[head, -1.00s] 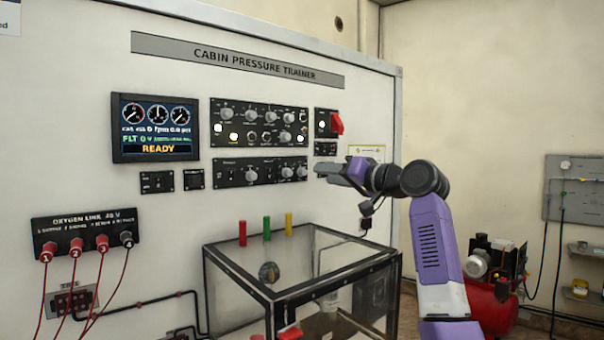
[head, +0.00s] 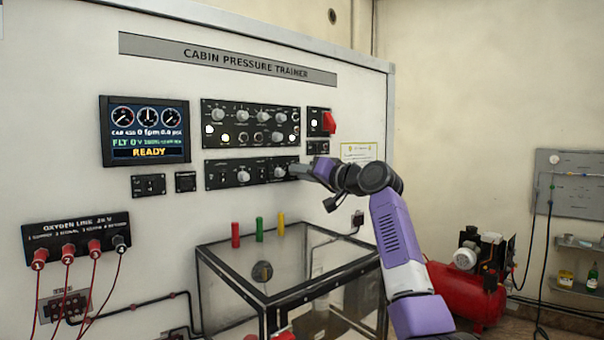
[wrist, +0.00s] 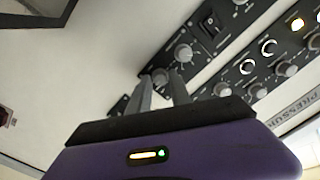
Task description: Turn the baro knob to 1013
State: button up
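The lower black panel (head: 215,176) on the trainer wall carries several grey knobs. Its labels are too small to read, so I cannot tell which knob is baro. The neighbouring knob (wrist: 183,52) is clear of the fingers. The display (head: 145,130) reads READY; its small figures are unclear.
The upper panel (head: 250,123) with several knobs and lit buttons is just above my gripper. A red switch (head: 329,122) is to its upper right. A clear box with a black frame (head: 250,298) stands below my arm. A red compressor (head: 465,290) is at the right.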

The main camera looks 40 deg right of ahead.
grip_shut()
jog(key=shift+n, duration=0.4)
jog(key=shift+n+h+b, duration=0.3)
jog(key=shift+n+b, duration=2.2)
jog(key=shift+n, duration=5.7)
